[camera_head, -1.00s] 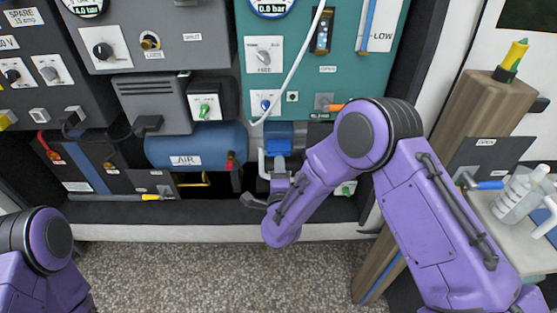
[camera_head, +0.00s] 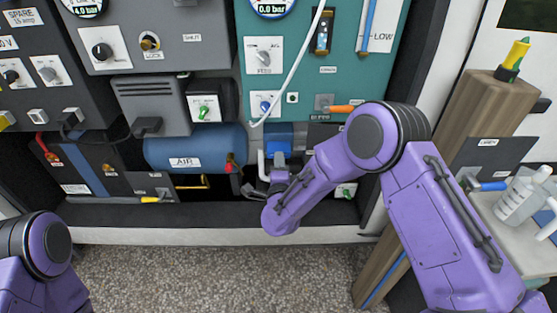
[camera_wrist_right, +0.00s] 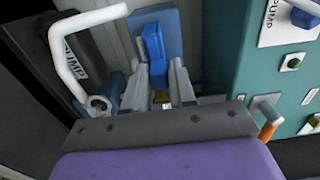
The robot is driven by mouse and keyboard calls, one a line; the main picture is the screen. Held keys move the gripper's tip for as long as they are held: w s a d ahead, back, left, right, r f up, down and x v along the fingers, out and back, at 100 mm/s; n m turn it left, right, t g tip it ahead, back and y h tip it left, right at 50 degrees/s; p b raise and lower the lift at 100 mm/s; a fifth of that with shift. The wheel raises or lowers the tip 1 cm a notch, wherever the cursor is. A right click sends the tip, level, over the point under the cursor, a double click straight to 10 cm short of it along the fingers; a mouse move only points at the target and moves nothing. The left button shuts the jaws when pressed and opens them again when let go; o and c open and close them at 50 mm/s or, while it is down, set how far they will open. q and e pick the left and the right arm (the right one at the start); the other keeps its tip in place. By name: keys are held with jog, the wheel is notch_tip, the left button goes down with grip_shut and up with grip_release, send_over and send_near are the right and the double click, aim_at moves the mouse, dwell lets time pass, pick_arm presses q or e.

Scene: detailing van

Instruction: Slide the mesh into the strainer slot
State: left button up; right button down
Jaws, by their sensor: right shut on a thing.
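My right gripper (camera_wrist_right: 160,80) points at a blue housing in the right wrist view. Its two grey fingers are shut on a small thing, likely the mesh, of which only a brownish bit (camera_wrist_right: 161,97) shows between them. A bright blue block (camera_wrist_right: 153,45) stands just beyond the fingertips against a paler blue panel (camera_wrist_right: 165,18). I take this for the strainer; the slot itself cannot be made out. In the head view the strainer (camera_head: 278,138) is below the teal panel, and my right gripper (camera_head: 262,186) is low in front, partly hidden by my wrist. My left gripper is out of the picture.
A white bent pipe (camera_wrist_right: 64,60) and the pump (camera_wrist_right: 85,55) stand close at the left of the gripper in the wrist view. The teal panel (camera_wrist_right: 265,85) with an orange-handled lever (camera_wrist_right: 268,130) is at the right. A blue air tank (camera_head: 195,147) lies left in the head view.

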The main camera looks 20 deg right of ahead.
jog(key=shift+w, duration=0.15)
jog(key=c, duration=0.8)
grip_release()
jog(key=shift+c, duration=0.2)
jog(key=s+a+f+n+g+y+b, duration=0.15)
jog(key=s+a+n, duration=0.25)
jog(key=s, duration=0.7)
jog(key=s+d+f+n+g+y+p, duration=0.1)
jog(key=s+d+f+n+g, duration=0.1)
jog(key=s+f+n, duration=0.25)
jog(key=s+d+f+n+g+y+p, duration=0.1)
jog(key=s+d+f+n+g, duration=0.2)
jog(key=f, duration=0.3)
jog(key=s+d+f+n+g+p, duration=0.1)
jog(key=s+d+f+g, duration=0.1)
jog(key=s, duration=0.5)
jog(key=s+d+f+n+g+h+p, duration=0.1)
jog(key=s+d+f+g, duration=0.2)
jog(key=s+d, duration=0.2)
jog(key=s+d+f+n+g+h+p, duration=0.1)
jog(key=s+d+f+g, duration=0.1)
jog(key=s, duration=0.9)
jog(key=shift+s+d+f+g+p, duration=0.15)
jog(key=shift+d+f+g+p, duration=0.3)
jog(key=shift+d, duration=0.45)
